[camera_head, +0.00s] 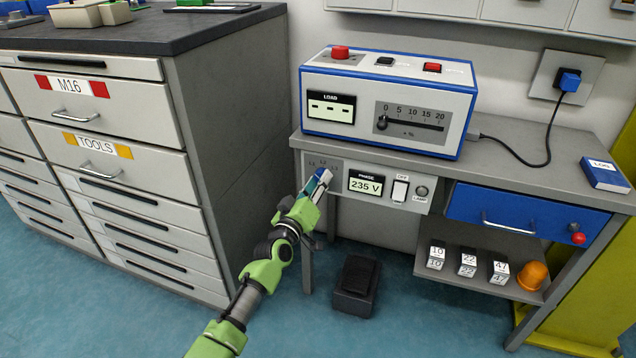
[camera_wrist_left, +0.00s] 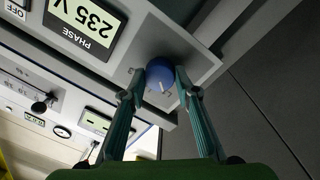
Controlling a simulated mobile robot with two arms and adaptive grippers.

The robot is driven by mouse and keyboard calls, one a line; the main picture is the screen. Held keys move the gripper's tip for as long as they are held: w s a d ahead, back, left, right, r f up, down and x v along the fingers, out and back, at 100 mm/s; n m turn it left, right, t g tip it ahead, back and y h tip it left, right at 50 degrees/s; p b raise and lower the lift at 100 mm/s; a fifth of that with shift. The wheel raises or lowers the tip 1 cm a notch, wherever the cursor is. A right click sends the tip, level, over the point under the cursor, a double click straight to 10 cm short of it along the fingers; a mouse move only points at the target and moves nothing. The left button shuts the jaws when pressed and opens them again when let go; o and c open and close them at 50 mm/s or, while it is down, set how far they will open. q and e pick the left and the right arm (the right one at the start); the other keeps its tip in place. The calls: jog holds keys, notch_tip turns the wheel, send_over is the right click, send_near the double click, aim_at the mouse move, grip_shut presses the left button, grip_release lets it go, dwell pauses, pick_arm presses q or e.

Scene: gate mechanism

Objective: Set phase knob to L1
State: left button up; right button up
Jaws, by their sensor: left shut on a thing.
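The blue phase knob (camera_wrist_left: 160,72) sits on the grey front panel, beside the phase display (camera_wrist_left: 84,22), in the left wrist view. It has a white pointer mark; which label the pointer faces cannot be told. My left gripper (camera_wrist_left: 160,82) has a teal finger on each side of the knob and is shut on it. In the head view my left gripper (camera_head: 320,183) reaches the panel's left end and mostly hides the knob. Small position labels (camera_head: 322,163) show above it, too small to read surely. The phase display (camera_head: 366,185) reads 235 V. My right gripper is not in view.
A load box (camera_head: 385,100) with a slider stands on the bench (camera_head: 530,160) above the panel. A switch (camera_head: 400,190) and lamp (camera_head: 422,191) are right of the display. A drawer cabinet (camera_head: 225,150) stands close on the left. A black pedal (camera_head: 356,285) lies on the floor below.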

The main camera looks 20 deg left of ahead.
pick_arm(q)
jog(key=o, duration=1.1)
jog(key=s, duration=0.8)
jog(key=s+a, duration=0.1)
jog(key=s, duration=0.3)
jog(key=shift+f, duration=0.35)
jog(key=shift+d, duration=0.1)
